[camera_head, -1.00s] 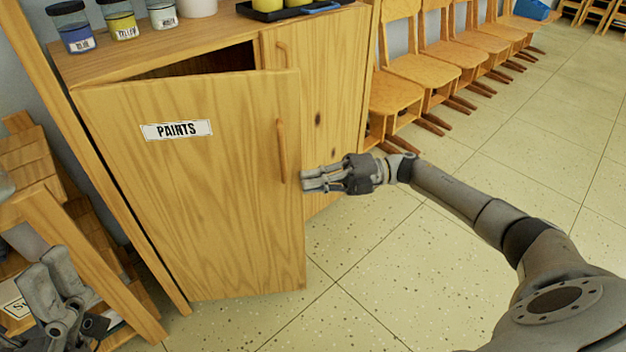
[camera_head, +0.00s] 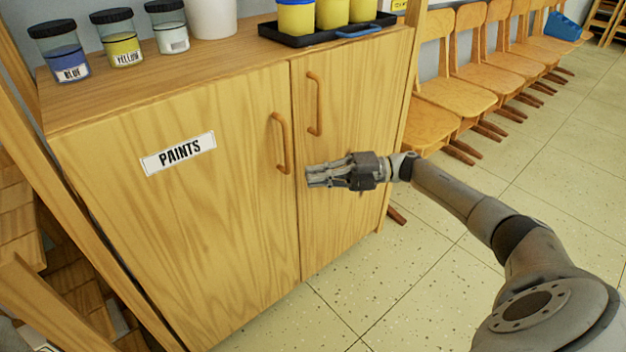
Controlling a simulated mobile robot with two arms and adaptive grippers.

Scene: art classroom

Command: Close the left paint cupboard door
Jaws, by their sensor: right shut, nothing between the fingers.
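The left paint cupboard door (camera_head: 190,230) carries a white PAINTS label (camera_head: 179,153) and lies flush with the cupboard front. No dark gap shows along its top. Its orange handle (camera_head: 281,143) is near its right edge. The right cupboard door (camera_head: 345,200) is shut beside it, with its own handle (camera_head: 315,104). My right gripper (camera_head: 312,176) is shut and empty, in front of the seam between the doors, just right of and below the left door's handle. I cannot tell whether its fingertips touch the door. My left gripper is not in view.
Paint jars (camera_head: 122,40) and a black tray (camera_head: 330,34) with yellow pots stand on the cupboard top (camera_head: 220,58). A row of wooden chairs (camera_head: 459,88) stands at the back right. A wooden rack (camera_head: 55,300) is at the left. The tiled floor (camera_head: 410,265) in front is clear.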

